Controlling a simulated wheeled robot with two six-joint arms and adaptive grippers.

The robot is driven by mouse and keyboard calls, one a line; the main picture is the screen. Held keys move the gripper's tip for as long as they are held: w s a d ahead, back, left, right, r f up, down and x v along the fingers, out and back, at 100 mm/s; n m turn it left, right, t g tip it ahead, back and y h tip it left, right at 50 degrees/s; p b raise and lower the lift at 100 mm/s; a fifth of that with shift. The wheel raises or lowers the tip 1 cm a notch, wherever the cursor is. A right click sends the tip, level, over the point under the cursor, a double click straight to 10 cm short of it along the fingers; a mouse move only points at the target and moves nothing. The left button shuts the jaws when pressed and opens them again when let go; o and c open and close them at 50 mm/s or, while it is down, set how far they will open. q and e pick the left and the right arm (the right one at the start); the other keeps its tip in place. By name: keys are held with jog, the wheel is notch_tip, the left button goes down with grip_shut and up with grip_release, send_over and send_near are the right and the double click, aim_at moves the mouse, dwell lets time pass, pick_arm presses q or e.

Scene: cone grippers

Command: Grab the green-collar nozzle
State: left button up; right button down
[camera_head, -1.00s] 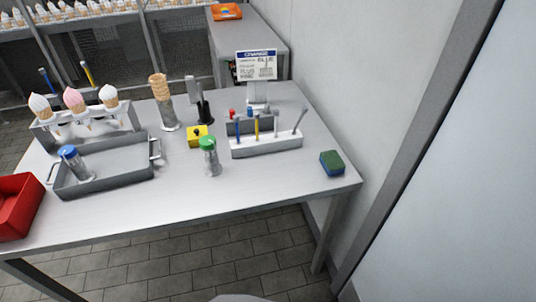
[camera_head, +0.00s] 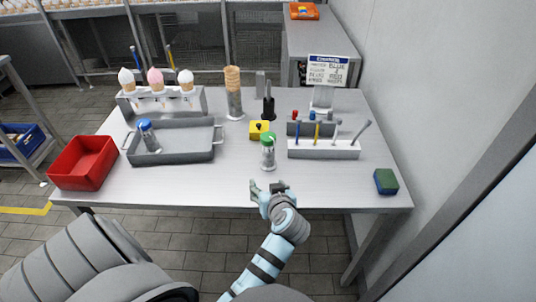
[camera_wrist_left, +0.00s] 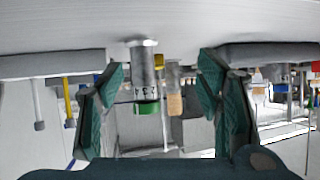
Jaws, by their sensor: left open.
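The green-collar nozzle (camera_head: 268,152) stands upright on the metal table (camera_head: 215,185), a grey metal cylinder with a green ring near its top. My left gripper (camera_head: 269,187) is open and empty at the table's front edge, just in front of the nozzle and apart from it. In the left wrist view, which is upside down, the nozzle (camera_wrist_left: 146,72) appears between the two green fingers (camera_wrist_left: 160,80), slightly left of middle, with dark markings by its green collar. A similar blue-collar nozzle (camera_head: 149,137) leans in the grey tray (camera_head: 185,157). My right gripper is not in view.
A yellow block (camera_head: 259,130) with a black knob stands just behind the nozzle. A white holder (camera_head: 323,149) with upright tools is to its right, a green-and-blue sponge (camera_head: 386,181) farther right. A red bin (camera_head: 83,163) is at the left.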

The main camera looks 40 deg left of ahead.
pick_arm(q)
jog(key=n+t+y, duration=0.1)
send_near(270, 157)
jog(key=b+x, duration=0.2)
jog(key=x, duration=1)
jog(key=shift+w+a+f, duration=0.15)
jog(key=shift+a+f, duration=0.05)
jog(key=c, duration=0.3)
jog(key=shift+r, duration=0.1)
grip_shut()
